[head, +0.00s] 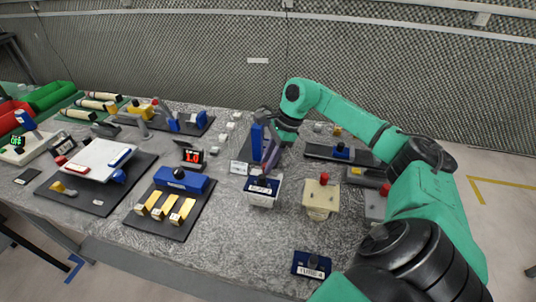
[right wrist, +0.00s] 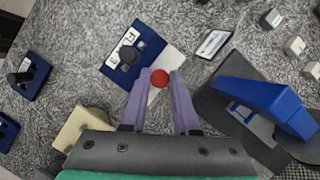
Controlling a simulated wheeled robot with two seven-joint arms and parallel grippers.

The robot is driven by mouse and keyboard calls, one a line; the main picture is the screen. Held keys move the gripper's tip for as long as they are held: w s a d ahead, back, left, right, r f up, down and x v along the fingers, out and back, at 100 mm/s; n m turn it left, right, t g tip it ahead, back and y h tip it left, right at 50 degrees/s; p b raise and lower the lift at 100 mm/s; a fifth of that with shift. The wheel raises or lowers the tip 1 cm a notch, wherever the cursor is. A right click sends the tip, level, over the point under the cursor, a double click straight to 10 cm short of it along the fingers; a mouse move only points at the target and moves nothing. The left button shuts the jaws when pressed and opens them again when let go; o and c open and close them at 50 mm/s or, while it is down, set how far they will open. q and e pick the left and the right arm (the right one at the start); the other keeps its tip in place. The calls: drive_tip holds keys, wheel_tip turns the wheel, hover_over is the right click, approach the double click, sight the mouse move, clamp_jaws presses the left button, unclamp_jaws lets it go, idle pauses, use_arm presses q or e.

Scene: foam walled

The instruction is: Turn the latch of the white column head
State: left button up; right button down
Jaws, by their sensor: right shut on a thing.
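The white column head (head: 262,199) stands near the table's middle, with a dark blue labelled plate on it. In the right wrist view its white top (right wrist: 171,62) shows beside the blue plate (right wrist: 133,53), which carries a black knob (right wrist: 128,55). A round red knob (right wrist: 160,78) sits between my right fingertips; I take it for the latch. My right gripper (head: 268,160) reaches down with its purple fingers. In the right wrist view the gripper (right wrist: 159,75) is shut on the red knob. How far the latch is turned cannot be told. My left gripper is not in view.
A blue upright stand (head: 257,137) is close behind my right fingers. A cream block with a red knob (head: 321,199) stands to the right. A blue labelled plate (head: 311,265) is at the front. A dark tray with yellow pieces (head: 160,229) lies left. Bare table lies between.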

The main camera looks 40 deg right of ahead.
drive_tip(key=shift+w+r+n+g, duration=0.15)
drive_tip(key=shift+n+g, duration=0.15)
drive_tip(key=shift+n, duration=0.8)
drive_tip(key=shift+y, duration=0.3)
drive_tip(key=c, duration=0.7)
unclamp_jaws()
drive_tip(key=shift+d, duration=0.1)
drive_tip(key=shift+o, duration=0.2)
drive_tip(key=v, duration=1.4)
drive_tip(key=shift+r+p, duration=0.25)
drive_tip(key=shift+p, duration=0.15)
drive_tip(key=shift+f, duration=0.1)
